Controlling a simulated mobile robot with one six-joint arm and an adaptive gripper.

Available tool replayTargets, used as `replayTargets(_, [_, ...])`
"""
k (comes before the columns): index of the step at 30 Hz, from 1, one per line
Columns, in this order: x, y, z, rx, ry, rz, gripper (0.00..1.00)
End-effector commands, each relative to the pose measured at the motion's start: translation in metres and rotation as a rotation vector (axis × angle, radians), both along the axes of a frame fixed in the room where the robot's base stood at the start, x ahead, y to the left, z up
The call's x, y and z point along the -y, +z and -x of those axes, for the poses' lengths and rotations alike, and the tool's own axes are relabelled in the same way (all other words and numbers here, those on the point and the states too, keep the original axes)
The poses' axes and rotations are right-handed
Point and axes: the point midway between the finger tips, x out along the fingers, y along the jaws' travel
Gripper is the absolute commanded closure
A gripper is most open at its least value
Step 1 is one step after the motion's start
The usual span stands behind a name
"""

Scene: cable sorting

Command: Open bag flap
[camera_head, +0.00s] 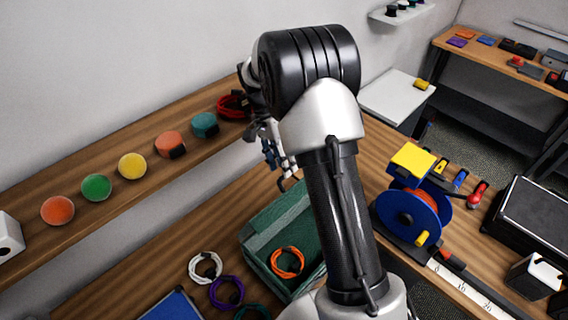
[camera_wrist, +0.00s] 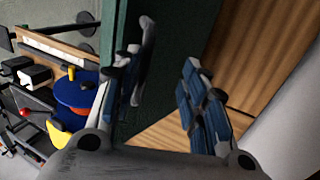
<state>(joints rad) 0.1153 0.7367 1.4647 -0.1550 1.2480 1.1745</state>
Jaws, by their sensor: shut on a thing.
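The dark green bag (camera_head: 262,238) sits on the workbench, with an orange cable coil (camera_head: 288,262) showing on it. My gripper (camera_head: 278,165) is at the bag's far side, partly hidden behind my own arm. In the wrist view, my gripper's (camera_wrist: 165,80) blue-padded fingers stand on either side of the green bag flap (camera_wrist: 178,40). They are shut on the flap; the exact contact is hard to see. My arm hides the right part of the bag in the head view.
White (camera_head: 205,266) and purple (camera_head: 227,292) cable coils lie left of the bag, near a blue tray (camera_head: 172,306). A blue cable reel (camera_head: 408,212) stands to the right.

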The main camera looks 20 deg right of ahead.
Motion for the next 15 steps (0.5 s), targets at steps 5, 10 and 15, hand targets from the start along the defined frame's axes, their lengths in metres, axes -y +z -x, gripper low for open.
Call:
replayTargets(5, [-0.005,0.034,-0.011,0.005,0.001,-0.002,0.69])
replayTargets(10, [-0.008,0.071,-0.021,0.006,0.002,0.001,0.69])
replayTargets(15, [-0.010,0.096,-0.027,0.003,0.003,0.001,0.69])
